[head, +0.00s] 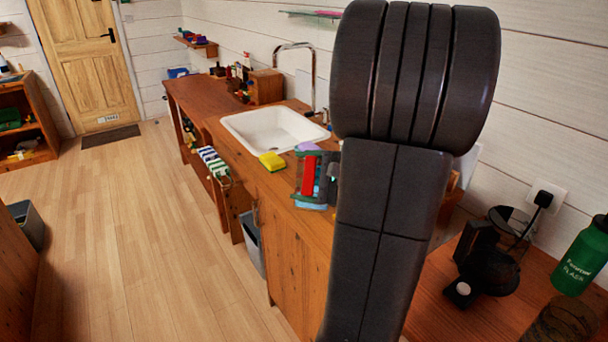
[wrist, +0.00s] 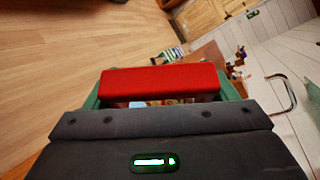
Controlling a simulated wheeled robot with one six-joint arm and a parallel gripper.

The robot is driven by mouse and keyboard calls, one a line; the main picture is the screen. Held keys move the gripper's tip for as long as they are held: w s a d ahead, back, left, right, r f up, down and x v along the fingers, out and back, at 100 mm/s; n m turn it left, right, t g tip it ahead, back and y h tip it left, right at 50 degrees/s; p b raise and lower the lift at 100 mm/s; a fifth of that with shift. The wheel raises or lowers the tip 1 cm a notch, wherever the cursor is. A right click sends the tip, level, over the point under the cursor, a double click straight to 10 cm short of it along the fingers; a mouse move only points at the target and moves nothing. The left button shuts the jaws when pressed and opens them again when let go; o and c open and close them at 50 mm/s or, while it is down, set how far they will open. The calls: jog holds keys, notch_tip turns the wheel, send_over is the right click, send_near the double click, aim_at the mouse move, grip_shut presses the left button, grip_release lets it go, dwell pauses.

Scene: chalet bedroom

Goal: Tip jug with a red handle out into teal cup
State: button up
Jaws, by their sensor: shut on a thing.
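The jug's red handle (head: 309,176) shows in the head view beside the sink, just left of my arm, with greenish parts around it. In the wrist view the red handle (wrist: 160,80) lies straight across in front of my gripper (wrist: 160,98), with green edges at both sides. My gripper is shut on the jug. My arm hides most of the gripper and part of the jug in the head view. A pale blue patch (head: 311,206) shows low at the jug; I cannot tell whether it is the teal cup. No other teal cup is clear in view.
A white sink (head: 272,130) with a tall tap (head: 312,75) is set in the wooden counter. A yellow sponge (head: 272,161) lies by its front edge. A green flask (head: 585,258) and a black appliance (head: 487,262) stand at the right.

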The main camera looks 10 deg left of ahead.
jog(key=shift+w+r+m+g+p, duration=0.25)
jog(key=shift+w+m+g+p, duration=0.3)
jog(key=shift+p, duration=1.2)
jog(key=shift+w+r+m+g+h+p, duration=0.1)
jog(key=shift+w+r+m+g+p, duration=0.4)
jog(key=shift+p, duration=1.15)
jog(key=shift+w+r+m+h+p, duration=0.1)
jog(key=shift+r+m+p, duration=0.15)
jog(key=shift+r+p, duration=0.9)
jog(key=shift+w+r+m+g+h+p, duration=0.1)
jog(key=shift+w+m+g+p, duration=0.25)
jog(key=shift+p, duration=1.75)
jog(key=shift+w+r+m+g+p, duration=0.6)
jog(key=shift+w+r+m+p, duration=0.55)
jog(key=shift+p, duration=2.6)
